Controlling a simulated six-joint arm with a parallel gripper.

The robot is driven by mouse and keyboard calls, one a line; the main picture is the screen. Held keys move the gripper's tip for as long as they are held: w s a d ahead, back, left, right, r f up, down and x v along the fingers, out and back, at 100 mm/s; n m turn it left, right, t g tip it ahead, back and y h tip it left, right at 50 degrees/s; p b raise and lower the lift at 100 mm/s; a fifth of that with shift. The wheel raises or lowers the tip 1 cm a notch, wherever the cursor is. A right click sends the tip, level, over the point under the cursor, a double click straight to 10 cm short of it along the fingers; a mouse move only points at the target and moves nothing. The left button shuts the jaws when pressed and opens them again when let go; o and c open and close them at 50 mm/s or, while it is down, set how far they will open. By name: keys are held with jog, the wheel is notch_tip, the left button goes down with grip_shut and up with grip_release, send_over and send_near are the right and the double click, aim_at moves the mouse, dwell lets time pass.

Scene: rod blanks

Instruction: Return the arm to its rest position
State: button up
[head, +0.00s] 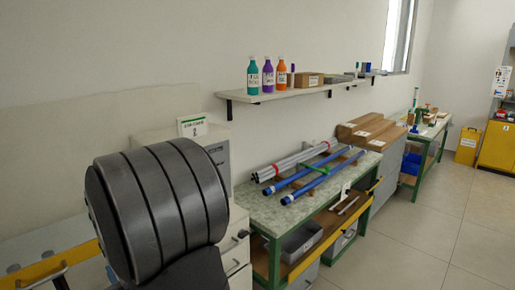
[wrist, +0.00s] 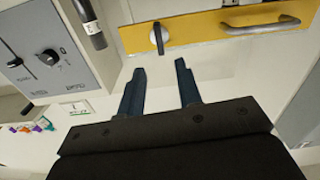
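My gripper (wrist: 161,76) shows in the wrist view with its two dark blue fingers apart and nothing between them. Pale, blank surface lies behind the fingertips, just below a yellow panel (wrist: 205,27). In the head view a large dark grey ribbed cylinder, part of my arm, fills the lower left. My gripper does not show in that view, hidden or out of frame. The rod blanks lie on the green-framed bench: a bundle of silver rods (head: 293,162) and blue rods (head: 318,176).
A grey control box (wrist: 35,50) with knobs is left of my fingers. A black lever (wrist: 157,38) and a metal handle (wrist: 262,25) sit on the yellow panel. A wall shelf (head: 310,92) holds bottles. Floor (head: 455,225) is clear at the right.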

jog(key=v, duration=0.9)
jog(key=w+d+f+m+g+h, duration=0.3)
jog(key=w+d+f+h, duration=0.1)
jog(key=f, duration=0.4)
jog(key=w+d+f+m+g+h, duration=0.4)
jog(key=w+d+f+h, duration=0.1)
jog(key=f, duration=0.4)
jog(key=shift+w+m+h, duration=0.3)
jog(key=shift+w+h, duration=0.3)
